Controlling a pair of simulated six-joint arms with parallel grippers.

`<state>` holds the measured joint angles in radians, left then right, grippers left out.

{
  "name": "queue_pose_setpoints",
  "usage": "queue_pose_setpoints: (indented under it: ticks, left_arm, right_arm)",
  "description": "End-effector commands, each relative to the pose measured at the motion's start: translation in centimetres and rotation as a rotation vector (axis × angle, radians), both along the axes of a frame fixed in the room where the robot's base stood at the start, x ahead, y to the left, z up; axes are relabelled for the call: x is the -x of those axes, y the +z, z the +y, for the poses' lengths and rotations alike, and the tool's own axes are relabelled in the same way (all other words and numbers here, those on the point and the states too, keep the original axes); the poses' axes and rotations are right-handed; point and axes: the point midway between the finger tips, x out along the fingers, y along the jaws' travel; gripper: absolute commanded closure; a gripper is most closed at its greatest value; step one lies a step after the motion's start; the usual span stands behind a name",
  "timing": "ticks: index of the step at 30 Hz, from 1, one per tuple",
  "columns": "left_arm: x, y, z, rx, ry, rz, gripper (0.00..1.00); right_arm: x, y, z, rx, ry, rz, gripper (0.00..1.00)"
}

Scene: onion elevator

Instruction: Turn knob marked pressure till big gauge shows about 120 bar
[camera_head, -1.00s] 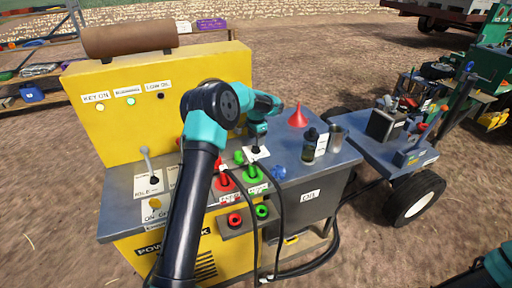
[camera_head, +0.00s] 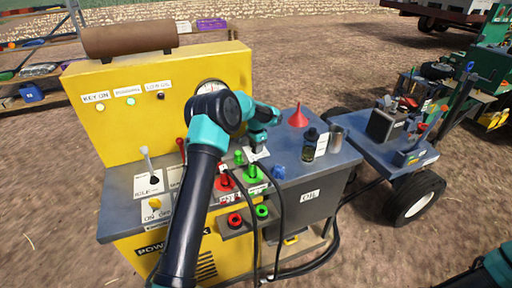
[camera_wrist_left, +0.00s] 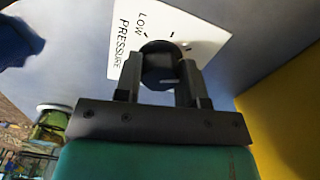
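In the left wrist view the black pressure knob (camera_wrist_left: 163,66) sits on a white plate (camera_wrist_left: 190,32) lettered PRESSURE and LOW. My left gripper (camera_wrist_left: 160,82) has one finger on each side of the knob and looks closed on it. In the head view my left gripper (camera_head: 257,146) points down at the white plate on the grey top, and the knob is hidden there. The big gauge (camera_head: 211,86) on the yellow panel is mostly hidden behind my left arm; its needle cannot be read. My right gripper is out of view; only part of my right arm shows at lower right.
A black bottle (camera_head: 309,145), a metal cup (camera_head: 335,138) and a red funnel (camera_head: 298,117) stand right of the knob. Red and green fittings with hoses (camera_head: 254,173) are in front. A lever (camera_head: 148,163) stands at left.

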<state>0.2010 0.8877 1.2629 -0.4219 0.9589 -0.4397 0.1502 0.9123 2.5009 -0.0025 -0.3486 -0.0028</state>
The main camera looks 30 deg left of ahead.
Motion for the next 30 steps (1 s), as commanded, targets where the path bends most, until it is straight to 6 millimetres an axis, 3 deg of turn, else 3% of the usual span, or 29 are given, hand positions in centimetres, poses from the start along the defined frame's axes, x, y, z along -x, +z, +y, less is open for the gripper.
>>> queue_pose_setpoints:
  ticks: [6,27,28,30]
  left_arm:
    - [0.00,0.01,-0.03,0.000,0.000,0.000,0.87]
    - [0.03,-0.02,0.00,-0.001,0.142,0.004,0.87]
    - [0.03,-0.02,0.00,-0.001,0.141,0.004,0.60]
    - [0.02,-0.02,0.00,-0.001,0.141,0.004,0.53]
  right_arm:
    - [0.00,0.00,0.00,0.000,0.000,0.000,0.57]
    - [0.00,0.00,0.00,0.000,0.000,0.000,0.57]
    - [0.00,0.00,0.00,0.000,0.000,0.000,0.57]
    - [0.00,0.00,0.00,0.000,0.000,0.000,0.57]
